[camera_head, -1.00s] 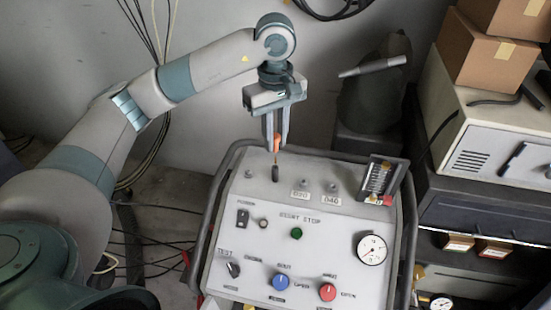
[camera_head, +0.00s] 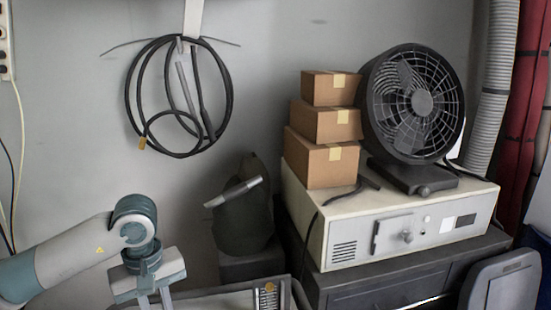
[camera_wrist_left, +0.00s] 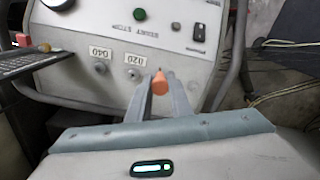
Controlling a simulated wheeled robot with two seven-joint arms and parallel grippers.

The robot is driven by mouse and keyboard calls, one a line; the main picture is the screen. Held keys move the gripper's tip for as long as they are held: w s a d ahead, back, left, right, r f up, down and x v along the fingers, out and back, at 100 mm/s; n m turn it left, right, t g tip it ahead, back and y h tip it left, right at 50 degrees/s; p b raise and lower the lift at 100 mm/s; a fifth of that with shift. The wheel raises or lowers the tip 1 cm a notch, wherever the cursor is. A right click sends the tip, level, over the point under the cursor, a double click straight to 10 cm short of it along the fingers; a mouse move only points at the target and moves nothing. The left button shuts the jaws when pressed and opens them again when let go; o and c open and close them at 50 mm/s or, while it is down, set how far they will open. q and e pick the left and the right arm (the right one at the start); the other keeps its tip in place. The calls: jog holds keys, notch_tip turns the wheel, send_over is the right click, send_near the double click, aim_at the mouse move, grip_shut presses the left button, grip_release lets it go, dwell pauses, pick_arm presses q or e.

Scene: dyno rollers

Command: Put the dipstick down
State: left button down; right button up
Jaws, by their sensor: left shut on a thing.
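The dipstick's orange handle (camera_wrist_left: 161,84) shows in the left wrist view between the two fingers of my left gripper (camera_wrist_left: 160,98). The gripper is shut on it. The handle is seen nearly end-on, in front of the control console (camera_wrist_left: 115,75), so its lower part is hidden and I cannot tell whether it touches anything. In the head view my left gripper (camera_head: 155,299) is at the bottom edge, with its fingertips and the dipstick cut off. My right gripper is in neither view.
Stacked cardboard boxes (camera_head: 322,160) and a black fan (camera_head: 412,100) stand on a beige cabinet (camera_head: 400,235) to the right. A black hose (camera_head: 130,95) hangs on the wall. Cables (camera_wrist_left: 290,92) run beside the console.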

pick_arm(q)
jog(key=s+d+f+m, duration=0.3)
jog(key=s+m, duration=0.3)
jog(key=m, duration=0.1)
jog(key=shift+s+d+f, duration=0.25)
jog(key=shift+s+d, duration=0.05)
jog(key=shift+d, duration=0.1)
jog(key=shift+a, duration=0.15)
dwell(0.3)
